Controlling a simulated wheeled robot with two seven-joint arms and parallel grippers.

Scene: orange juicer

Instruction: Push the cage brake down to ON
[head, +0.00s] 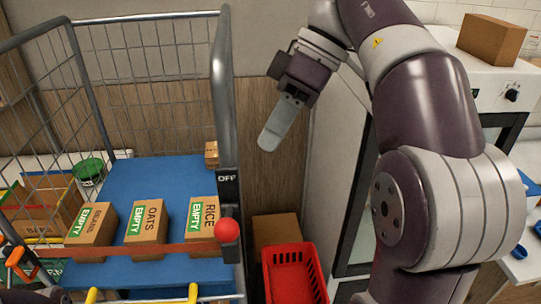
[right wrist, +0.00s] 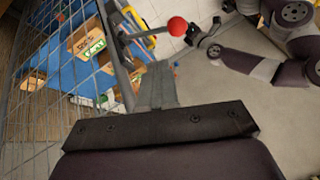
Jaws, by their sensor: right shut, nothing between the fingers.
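The cage brake is a lever with a red ball knob (head: 227,230) on the cage's right front post. A black plate reading OFF (head: 228,178) sits above the knob; I see no ON label. The red knob (right wrist: 177,26) and its thin rod also show in the right wrist view. My right gripper (head: 277,128) is shut and empty, above and right of the knob and apart from it. Its grey fingers (right wrist: 157,88) show in the right wrist view. My left arm's end (right wrist: 203,42) appears near the knob in that view; its jaws are unclear.
The wire cage (head: 222,90) has a blue base (head: 165,175) with boxes marked EMPTY, OATS and RICE. A red strap (head: 150,250) crosses its front. A red basket (head: 293,275) and a cardboard box (head: 275,231) stand right of the post. An oven counter is at right.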

